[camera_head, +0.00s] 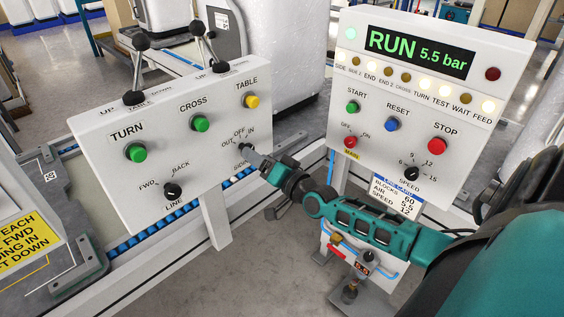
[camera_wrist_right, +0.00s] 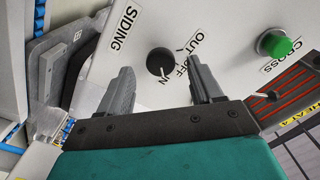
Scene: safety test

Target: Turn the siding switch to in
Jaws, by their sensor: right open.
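The siding switch (camera_wrist_right: 160,61) is a round black knob on the white left panel, with OUT, OFF and IN printed around it. In the head view the knob (camera_head: 244,149) is small and partly covered by my right gripper (camera_head: 254,160). In the right wrist view my right gripper (camera_wrist_right: 159,68) is open, with one finger on each side of the knob and gaps between. I cannot tell whether the fingertips reach around the knob or stop short of it. Which label the knob points to is not clear. My left gripper is out of view.
The left panel (camera_head: 90,125) also carries green TURN (camera_head: 135,152) and CROSS (camera_head: 200,123) buttons, a yellow TABLE button (camera_head: 251,100), a black LINE knob (camera_head: 173,191) and two levers on top. The right panel (camera_head: 345,95) shows RUN 5.5 bar and stands close beside my arm.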

